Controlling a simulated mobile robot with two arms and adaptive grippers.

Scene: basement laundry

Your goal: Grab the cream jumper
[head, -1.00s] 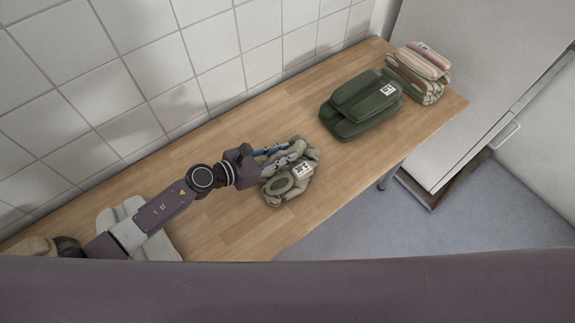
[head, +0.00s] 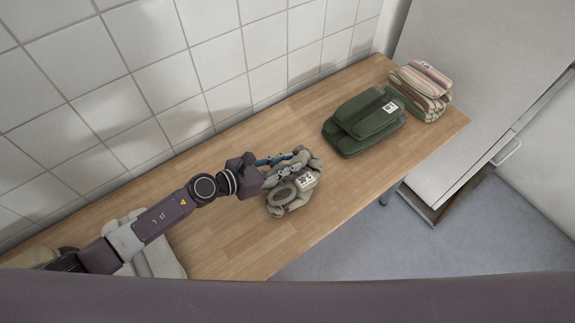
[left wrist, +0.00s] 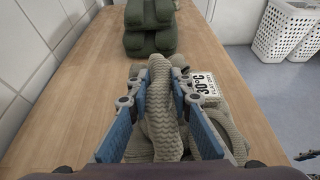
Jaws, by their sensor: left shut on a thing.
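The cream jumper (head: 284,203), a greyish-cream bundle of ribbed knit with a white care label, lies bunched on the wooden counter (head: 225,220). My left gripper (head: 286,160) reaches over it from the left. In the left wrist view the blue fingers of the gripper (left wrist: 157,98) are shut on a raised fold of the jumper (left wrist: 160,82), one finger on each side. The rest of the jumper spreads under and to the right of the fingers, with its label reading 30°C.
A dark green folded stack (head: 362,124) with a label lies farther along the counter. Striped folded cloths (head: 425,88) sit at its far end. A pale folded cloth (head: 150,258) lies at the lower left, below my arm. A tiled wall borders the back. White baskets (left wrist: 287,30) stand beyond.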

